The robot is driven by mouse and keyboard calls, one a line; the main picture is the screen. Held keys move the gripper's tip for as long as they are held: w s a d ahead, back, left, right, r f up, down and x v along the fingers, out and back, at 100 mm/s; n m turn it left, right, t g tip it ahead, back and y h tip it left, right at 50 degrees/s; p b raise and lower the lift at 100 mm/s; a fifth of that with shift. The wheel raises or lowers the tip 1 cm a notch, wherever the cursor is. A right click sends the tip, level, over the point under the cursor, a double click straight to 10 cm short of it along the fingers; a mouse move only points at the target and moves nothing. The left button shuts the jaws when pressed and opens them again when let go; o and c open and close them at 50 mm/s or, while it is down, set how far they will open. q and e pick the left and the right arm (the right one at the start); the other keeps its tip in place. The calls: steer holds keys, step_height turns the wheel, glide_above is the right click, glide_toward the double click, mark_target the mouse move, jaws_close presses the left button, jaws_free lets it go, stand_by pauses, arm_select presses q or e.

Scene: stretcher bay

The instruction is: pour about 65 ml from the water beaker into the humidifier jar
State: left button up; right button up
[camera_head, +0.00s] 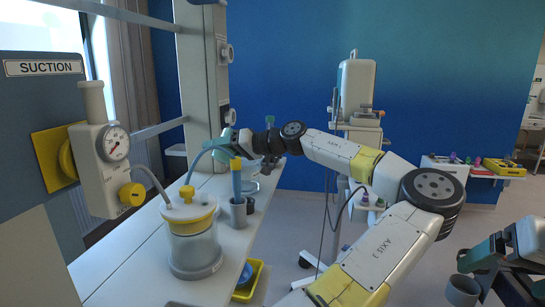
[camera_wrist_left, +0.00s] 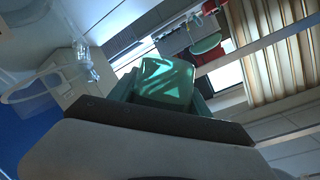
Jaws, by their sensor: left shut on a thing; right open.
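My left gripper (camera_head: 226,146) is a teal gripper at the end of the white and yellow arm, above the far part of the white counter. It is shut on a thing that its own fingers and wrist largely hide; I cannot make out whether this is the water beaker. In the left wrist view the teal gripper (camera_wrist_left: 165,84) fills the middle, with light patches on it. I cannot pick out the humidifier jar with certainty. My right gripper (camera_head: 492,262) is open at the lower right, partly cut off by the picture's edge.
A yellow tray (camera_head: 249,280) lies beyond the counter's edge. A pole stand (camera_head: 356,90) stands behind my arm.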

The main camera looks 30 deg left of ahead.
stand_by(0.6)
arm_select(q)
steer(key=shift+r+n, duration=0.1)
steer(key=shift+n, duration=0.2)
steer(key=shift+s+f, duration=0.15)
steer(key=shift+f, duration=0.15)
step_height(320, 180, down, 4)
steer(key=s+n+t+h, duration=0.1)
steer(key=s+n, duration=0.1)
steer(key=n, duration=0.1)
steer(key=shift+s+a+r+n+t+h, duration=0.15)
steer(key=shift+r+n+t, duration=0.25)
steer(key=shift+r, duration=0.55)
steer(key=shift+s+r+n+t+h, duration=0.15)
steer(key=shift+r+n+t, duration=0.25)
steer(key=shift+r, duration=0.55)
steer(key=shift+s+a+r+n+t, duration=0.15)
steer(key=shift+r+n+t, duration=0.25)
steer(key=shift+r, duration=0.55)
steer(key=shift+d, duration=0.1)
